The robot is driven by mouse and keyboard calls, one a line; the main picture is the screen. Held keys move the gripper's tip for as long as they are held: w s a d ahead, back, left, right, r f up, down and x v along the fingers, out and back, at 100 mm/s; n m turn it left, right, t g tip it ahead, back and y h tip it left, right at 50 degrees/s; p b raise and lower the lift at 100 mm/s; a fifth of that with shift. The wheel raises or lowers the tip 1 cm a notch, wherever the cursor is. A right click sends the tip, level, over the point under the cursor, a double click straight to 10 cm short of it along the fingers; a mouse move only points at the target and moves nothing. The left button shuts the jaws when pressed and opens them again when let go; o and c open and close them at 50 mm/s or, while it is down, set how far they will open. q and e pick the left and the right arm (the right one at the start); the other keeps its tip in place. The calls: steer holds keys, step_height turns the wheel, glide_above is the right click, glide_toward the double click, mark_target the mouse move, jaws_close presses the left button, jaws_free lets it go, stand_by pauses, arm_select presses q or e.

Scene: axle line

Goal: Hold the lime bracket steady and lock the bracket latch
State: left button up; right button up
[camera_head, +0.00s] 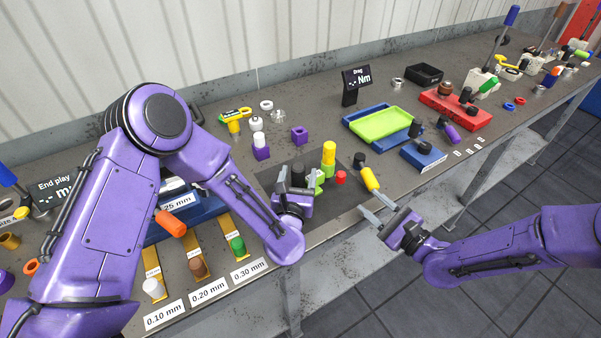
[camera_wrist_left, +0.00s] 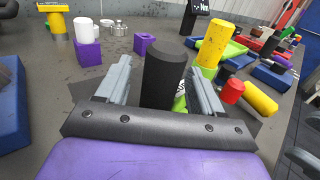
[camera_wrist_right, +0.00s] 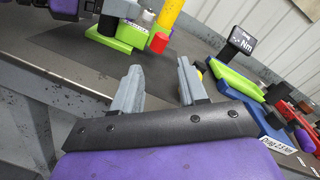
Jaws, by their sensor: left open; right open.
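The lime bracket (camera_head: 317,185) sits on the dark mat in mid-bench, partly hidden by my left gripper (camera_head: 299,172). Its lime base (camera_wrist_right: 112,42) shows in the right wrist view. A black cylinder (camera_wrist_left: 163,72) stands between the spread fingers of my left gripper (camera_wrist_left: 160,85), with no clear contact on either side. I cannot tell which part is the latch. My right gripper (camera_head: 365,200) is open and empty at the bench's front edge, right of the bracket.
A yellow cylinder with a black end (camera_head: 369,178) lies between the bracket and my right gripper. A blue block (camera_head: 423,155) stands to the right, and a lime tray (camera_head: 381,124) lies behind. Purple blocks (camera_head: 299,136) stand behind the mat.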

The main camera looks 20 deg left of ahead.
arm_select(q)
steer(key=shift+w+a, duration=0.1)
steer(key=shift+w, duration=0.6)
steer(key=shift+c, duration=0.3)
